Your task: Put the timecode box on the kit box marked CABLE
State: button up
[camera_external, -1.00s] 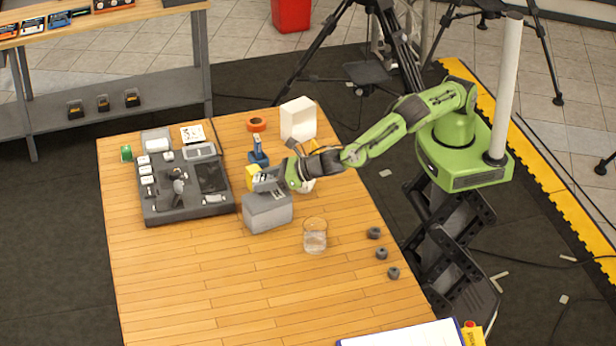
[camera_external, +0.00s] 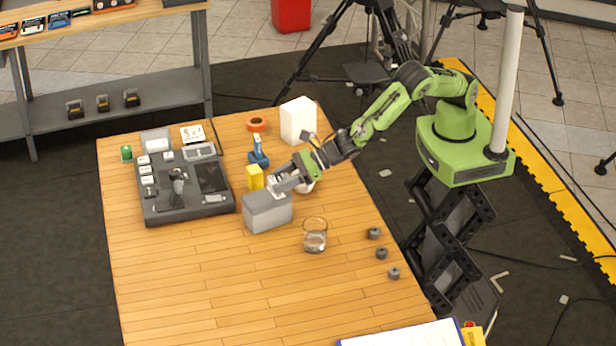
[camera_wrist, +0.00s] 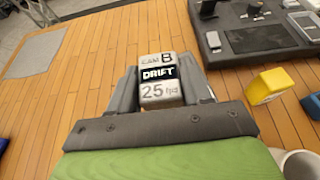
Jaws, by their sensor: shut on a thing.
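The timecode box (camera_wrist: 159,80) is a small pale block with CAM B, DRIFT and 25 fps on its face. My gripper (camera_wrist: 160,92) is shut on it, with a grey finger on each side. In the external view, my gripper (camera_external: 277,184) is just over a larger grey box (camera_external: 267,213) on the table. That box seems to be the kit box, but no CABLE marking is readable. I cannot tell whether the timecode box touches its top.
A yellow block (camera_external: 255,178) and a blue item (camera_external: 258,158) stand close to my gripper. A drinking glass (camera_external: 314,236) is right of the grey box. A dark equipment tray (camera_external: 215,210) lies to the left.

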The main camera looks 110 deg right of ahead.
jog(key=shift+f, duration=2.35)
jog(key=o, duration=1.2)
jog(key=b+v, duration=0.1)
jog(key=v, duration=1.1)
jog(key=s+d+r+m+g+h, duration=0.1)
jog(key=s+d+r+m+g, duration=0.1)
jog(key=s+d+r+m, duration=0.45)
jog(key=s+d+r+m+g+h, duration=0.15)
jog(key=d+r+m, duration=0.25)
jog(key=d+m, duration=0.55)
jog(key=shift+s+a+r+m+g+y+b, duration=0.15)
jog(key=shift+s+r+m+g+y, duration=0.45)
jog(key=shift+s+m, duration=3.25)
jog(key=shift+s+r+m+g+y+b, duration=0.3)
jog(key=shift+s+r+m+g, duration=0.6)
jog(key=shift+s+m, duration=2.9)
jog(key=shift+s+a+r+m+g+y+b, duration=0.1)
jog(key=shift+s+r+m+g+y+b, duration=0.4)
jog(key=shift+s+m, duration=3.3)
